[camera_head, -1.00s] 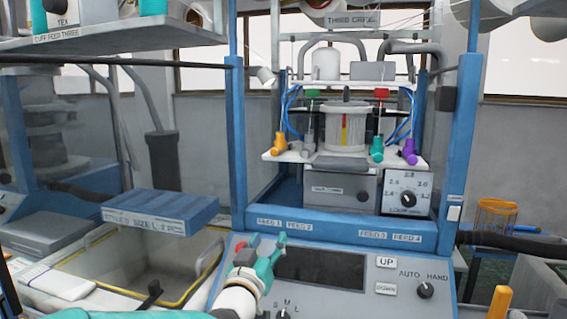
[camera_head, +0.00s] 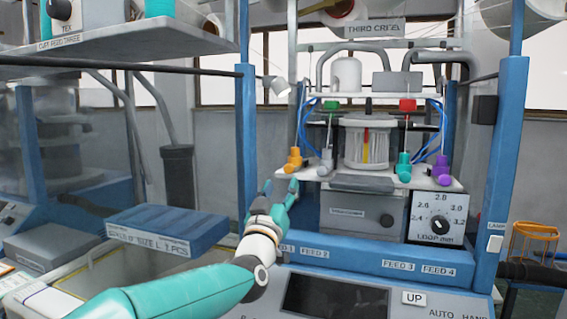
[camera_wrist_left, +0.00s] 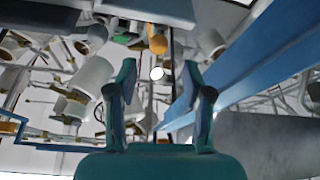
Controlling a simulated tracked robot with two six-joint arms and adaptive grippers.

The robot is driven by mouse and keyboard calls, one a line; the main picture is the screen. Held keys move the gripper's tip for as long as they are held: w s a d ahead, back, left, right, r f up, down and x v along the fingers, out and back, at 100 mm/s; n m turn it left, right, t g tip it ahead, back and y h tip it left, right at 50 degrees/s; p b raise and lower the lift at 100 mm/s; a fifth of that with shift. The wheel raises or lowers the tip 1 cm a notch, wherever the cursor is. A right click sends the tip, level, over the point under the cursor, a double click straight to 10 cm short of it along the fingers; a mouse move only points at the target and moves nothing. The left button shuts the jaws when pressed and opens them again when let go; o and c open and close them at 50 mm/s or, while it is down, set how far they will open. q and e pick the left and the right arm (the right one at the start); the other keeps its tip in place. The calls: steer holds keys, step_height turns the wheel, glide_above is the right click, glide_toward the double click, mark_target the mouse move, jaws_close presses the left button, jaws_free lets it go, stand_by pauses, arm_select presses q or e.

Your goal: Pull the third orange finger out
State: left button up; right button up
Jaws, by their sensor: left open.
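One orange finger (camera_head: 294,160) stands at the left end of the white plate (camera_head: 340,180) on the knitting head. It also shows in the left wrist view (camera_wrist_left: 157,42), beyond and slightly above the space between my fingertips. A green finger (camera_head: 403,168) and a purple finger (camera_head: 442,170) stand at the plate's right end. My left gripper (camera_head: 280,186) is open, with nothing between its fingers, just below and left of the orange finger. It looks apart from it. The open gripper also fills the middle of the left wrist view (camera_wrist_left: 158,78). My right gripper is not seen.
Blue upright posts (camera_head: 247,140) flank the knitting head. A blue front rail (camera_head: 370,258) with feed labels runs below it. A dial box (camera_head: 438,216) stands at the right. A blue block (camera_head: 165,228) lies left of my arm.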

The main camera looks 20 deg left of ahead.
mark_target(288, 171)
arm_select(q)
steer(key=p+x, duration=0.3)
steer(key=x, duration=0.4)
steer(key=shift+w+r, duration=0.1)
steer(key=shift+w, duration=0.2)
steer(key=shift+c, duration=0.4)
jaws_close()
